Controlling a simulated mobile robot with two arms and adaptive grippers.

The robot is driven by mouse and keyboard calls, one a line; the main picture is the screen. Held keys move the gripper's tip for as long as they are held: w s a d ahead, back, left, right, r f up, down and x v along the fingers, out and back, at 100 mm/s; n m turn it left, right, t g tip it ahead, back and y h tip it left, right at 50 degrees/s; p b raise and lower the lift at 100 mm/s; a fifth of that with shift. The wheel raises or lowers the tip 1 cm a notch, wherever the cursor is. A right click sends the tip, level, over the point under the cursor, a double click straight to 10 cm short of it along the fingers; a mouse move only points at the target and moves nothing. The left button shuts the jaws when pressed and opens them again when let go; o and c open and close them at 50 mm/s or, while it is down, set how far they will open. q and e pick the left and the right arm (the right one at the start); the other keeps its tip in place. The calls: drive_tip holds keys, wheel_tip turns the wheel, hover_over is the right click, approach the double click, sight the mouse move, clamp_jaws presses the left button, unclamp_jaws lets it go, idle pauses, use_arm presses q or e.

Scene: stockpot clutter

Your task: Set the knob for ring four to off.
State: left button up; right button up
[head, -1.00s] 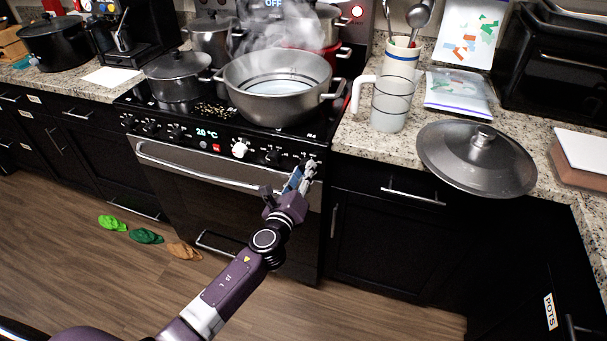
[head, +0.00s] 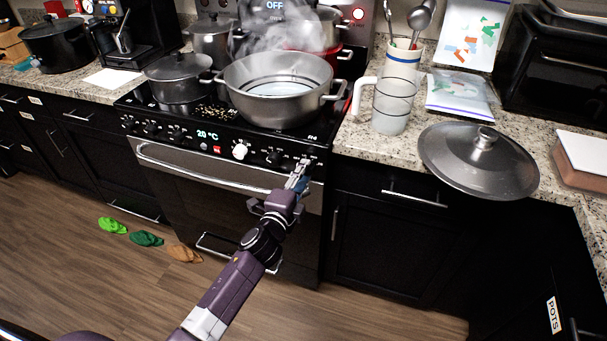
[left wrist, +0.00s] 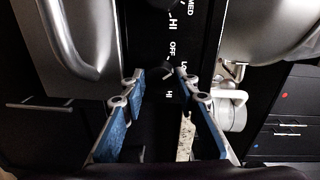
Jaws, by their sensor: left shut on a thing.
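My left gripper (head: 303,168) is at the right end of this panel. In the left wrist view my left gripper (left wrist: 160,75) has its blue-padded fingers on both sides of a small dark knob (left wrist: 167,72), shut on it. The words OFF, HI and part of LO are printed around this knob. In the head view the fingers hide the knob. Its exact pointer setting is hard to read. My right gripper is not in view.
A steaming open pot (head: 278,88) and a lidded pot (head: 178,78) stand on the stove. The oven handle (head: 205,171) runs below the panel. A jug (head: 393,104) and a large lid (head: 478,160) are on the right counter. Slippers (head: 146,238) lie on the floor.

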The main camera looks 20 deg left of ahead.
use_arm(q)
drive_tip(key=n, duration=0.5)
drive_tip(key=shift+h, duration=0.3)
drive_tip(key=shift+f+n, duration=0.1)
drive_tip(key=shift+n, duration=0.3)
drive_tip(key=o, duration=1.1)
drive_tip(key=shift+o, duration=0.2)
drive_tip(key=shift+s, duration=0.1)
drive_tip(key=s+a, duration=0.1)
drive_tip(key=s, duration=1)
drive_tip(key=shift+s+r, duration=0.3)
drive_tip(key=shift+s, duration=0.05)
